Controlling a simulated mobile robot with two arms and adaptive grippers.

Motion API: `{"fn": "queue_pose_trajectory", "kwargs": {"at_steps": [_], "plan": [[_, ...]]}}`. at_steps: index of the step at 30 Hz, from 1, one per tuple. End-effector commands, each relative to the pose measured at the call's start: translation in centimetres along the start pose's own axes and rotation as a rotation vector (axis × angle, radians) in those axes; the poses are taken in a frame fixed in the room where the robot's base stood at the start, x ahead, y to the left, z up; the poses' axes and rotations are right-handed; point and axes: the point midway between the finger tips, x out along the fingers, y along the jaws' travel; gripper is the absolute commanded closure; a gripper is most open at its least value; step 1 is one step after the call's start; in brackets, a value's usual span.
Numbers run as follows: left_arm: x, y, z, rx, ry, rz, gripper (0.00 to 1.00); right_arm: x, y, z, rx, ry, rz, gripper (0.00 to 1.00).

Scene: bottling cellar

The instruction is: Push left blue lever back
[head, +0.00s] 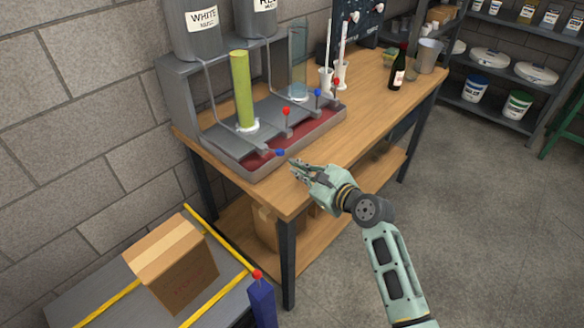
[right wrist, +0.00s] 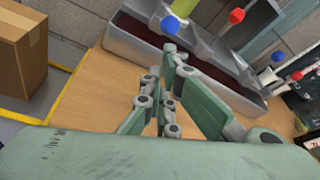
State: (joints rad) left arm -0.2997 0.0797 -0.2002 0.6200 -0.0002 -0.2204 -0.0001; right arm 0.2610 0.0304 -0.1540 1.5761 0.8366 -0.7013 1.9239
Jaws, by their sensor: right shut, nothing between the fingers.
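The left blue lever (head: 280,152) sits at the near left end of the filling machine (head: 225,150), leaning low toward the front over its red tray. Its blue knob also shows in the right wrist view (right wrist: 170,25), just beyond my fingers. My right gripper (head: 296,166) is shut and empty over the table's front edge, close to the knob on its right side. Its fingers also show in the right wrist view (right wrist: 163,68). I cannot tell whether they touch the lever. My left gripper is out of view.
A red lever (head: 286,111), a second blue lever (head: 318,92) and a second red lever (head: 336,81) stand along the machine. A yellow-green filled tube (head: 243,90) rises behind the left levers. A dark bottle (head: 398,68) stands farther right. A cardboard box (head: 172,262) lies lower left.

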Motion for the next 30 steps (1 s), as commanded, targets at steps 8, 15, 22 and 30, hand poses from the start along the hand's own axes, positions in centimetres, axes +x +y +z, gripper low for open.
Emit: {"fn": "queue_pose_trajectory", "kwargs": {"at_steps": [8, 15, 22, 30], "plan": [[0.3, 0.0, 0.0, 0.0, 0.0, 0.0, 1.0, 3.0, 0.0, 0.0, -0.001, 0.0, 0.0, 1.0], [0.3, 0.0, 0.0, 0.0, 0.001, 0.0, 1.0, 3.3, 0.0, 0.0, -0.001, 0.001, 0.0, 1.0], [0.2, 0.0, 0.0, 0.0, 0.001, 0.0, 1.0, 3.3, -0.1, 0.0, -0.001, 0.002, 0.0, 1.0], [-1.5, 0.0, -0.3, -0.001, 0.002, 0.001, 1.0, 3.4, -1.3, 0.4, -0.007, 0.038, 0.017, 1.0]]}}
